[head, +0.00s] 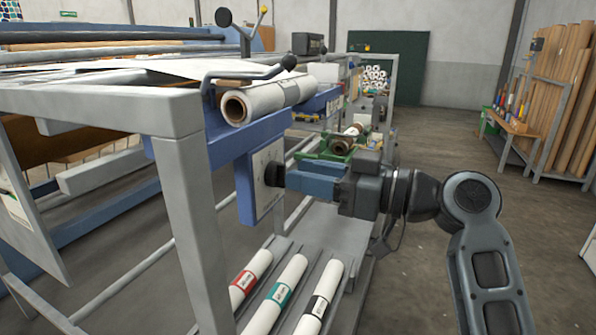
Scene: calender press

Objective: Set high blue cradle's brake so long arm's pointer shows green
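The high blue cradle (222,148) is on the side of the grey frame and carries a white roll (262,101) with a brown core. A pale dial plate (257,185) on a blue backing faces right on the cradle's end, with a black brake knob (272,173) sticking out of it. My gripper (288,181) is at this knob, its blue fingers level and their tips against or around it. The fingertips overlap the knob, so I cannot tell whether they grip it. The pointer and any green mark on the dial are too small or hidden to read.
A bent lever with a black ball (289,62) reaches above the white roll. Below, several labelled rolls (279,293) lie on a grey rack. A green cradle (338,146) with another roll stands behind my gripper. The floor to the right is open.

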